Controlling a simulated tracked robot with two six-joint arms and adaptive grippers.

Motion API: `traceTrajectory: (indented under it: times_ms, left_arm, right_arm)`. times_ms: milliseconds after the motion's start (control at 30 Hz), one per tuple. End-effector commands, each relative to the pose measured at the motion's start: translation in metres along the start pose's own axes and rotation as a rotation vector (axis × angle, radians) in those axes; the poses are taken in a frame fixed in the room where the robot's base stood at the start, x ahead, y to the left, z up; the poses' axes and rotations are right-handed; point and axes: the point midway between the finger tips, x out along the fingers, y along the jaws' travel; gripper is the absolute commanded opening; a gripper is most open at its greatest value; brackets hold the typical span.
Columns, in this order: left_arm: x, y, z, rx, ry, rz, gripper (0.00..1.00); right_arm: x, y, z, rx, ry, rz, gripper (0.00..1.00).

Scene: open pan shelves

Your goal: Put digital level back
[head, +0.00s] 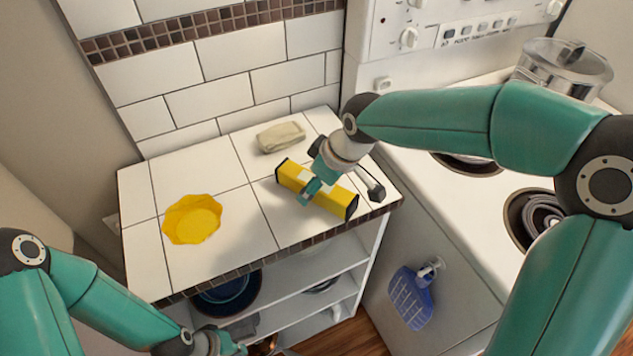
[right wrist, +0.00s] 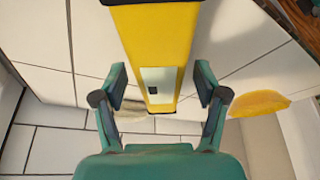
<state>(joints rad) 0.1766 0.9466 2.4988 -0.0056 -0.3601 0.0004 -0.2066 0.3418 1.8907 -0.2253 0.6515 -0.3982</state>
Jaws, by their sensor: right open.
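The digital level (head: 332,199) is a yellow bar with black ends and a small pale display. It appears to lie on the white tiled counter (head: 150,262), near the right front corner. My right gripper (head: 312,190) is over the middle of it. In the right wrist view the level (right wrist: 157,45) runs between the open fingers of my right gripper (right wrist: 161,86), with visible gaps on both sides. My left gripper (head: 228,346) is low by the shelves below the counter, cut by the bottom edge; its fingers are unclear.
A yellow scalloped dish (head: 192,219) stands left on the counter, and a beige soap-like block (head: 281,137) lies behind the level. Open shelves (head: 318,272) below hold a dark blue pan (head: 228,294). The stove, with a metal pot (head: 563,68), is on the right.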

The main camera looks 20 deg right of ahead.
Motion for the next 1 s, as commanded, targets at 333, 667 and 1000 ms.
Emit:
traceTrajectory:
  times_ms: [333,667,1000]
  left_arm:
    - [0.0,0.0,0.0,0.0,0.0,0.0,0.0]
    - [-0.005,0.002,0.0,0.0,0.0,0.0,0.0]
    - [-0.013,0.004,0.0,0.0,0.0,0.0,0.0]
  right_arm:
    - [0.0,0.0,0.0,0.0,-0.001,0.0,0.72]
    - [-0.009,0.0,0.0,0.0,0.0,0.0,0.72]
    - [-0.022,0.0,0.0,0.0,-0.001,0.0,0.72]
